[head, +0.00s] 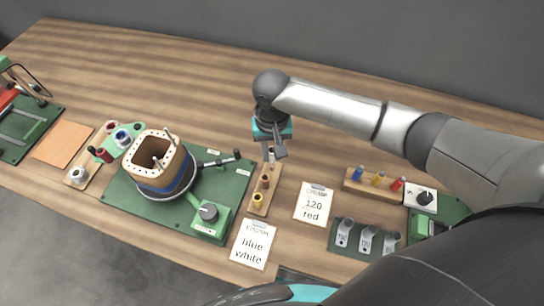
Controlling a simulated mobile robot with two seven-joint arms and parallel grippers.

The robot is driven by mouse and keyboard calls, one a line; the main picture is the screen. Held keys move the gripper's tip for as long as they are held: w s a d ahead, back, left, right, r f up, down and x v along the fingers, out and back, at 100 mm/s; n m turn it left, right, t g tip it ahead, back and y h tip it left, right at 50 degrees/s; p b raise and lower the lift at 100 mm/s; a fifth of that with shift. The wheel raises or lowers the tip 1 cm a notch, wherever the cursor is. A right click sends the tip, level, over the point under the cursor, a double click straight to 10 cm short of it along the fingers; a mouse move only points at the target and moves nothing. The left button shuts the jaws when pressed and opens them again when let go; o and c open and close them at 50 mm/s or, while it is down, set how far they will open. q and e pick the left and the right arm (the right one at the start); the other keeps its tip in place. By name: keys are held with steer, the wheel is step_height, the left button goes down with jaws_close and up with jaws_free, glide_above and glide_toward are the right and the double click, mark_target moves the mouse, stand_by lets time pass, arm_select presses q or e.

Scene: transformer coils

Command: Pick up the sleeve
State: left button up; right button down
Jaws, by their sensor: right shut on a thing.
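A narrow wooden rack (262,204) stands near the middle of the table with small sleeves in a row along it. A brown sleeve (265,181) and a yellowish one (258,198) show in it. My right gripper (276,153) is over the rack's far end, pointing down. It is shut on a small, pale sleeve (271,158), mostly hidden by the fingers. I cannot tell whether that sleeve is still in the rack or just clear of it. My left gripper is not in view.
A green board (125,188) with a coil former (160,165) and crank is left of the rack. Cards (314,204) (254,244) lie nearby. A wooden block (372,190) with coloured pegs is to the right. The table's back is clear.

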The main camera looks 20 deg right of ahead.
arm_select(q)
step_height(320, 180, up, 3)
steer(key=p, duration=0.2)
steer(key=shift+p, duration=0.35)
arm_select(e)
step_height(320, 180, up, 16)
steer(key=shift+f, duration=0.2)
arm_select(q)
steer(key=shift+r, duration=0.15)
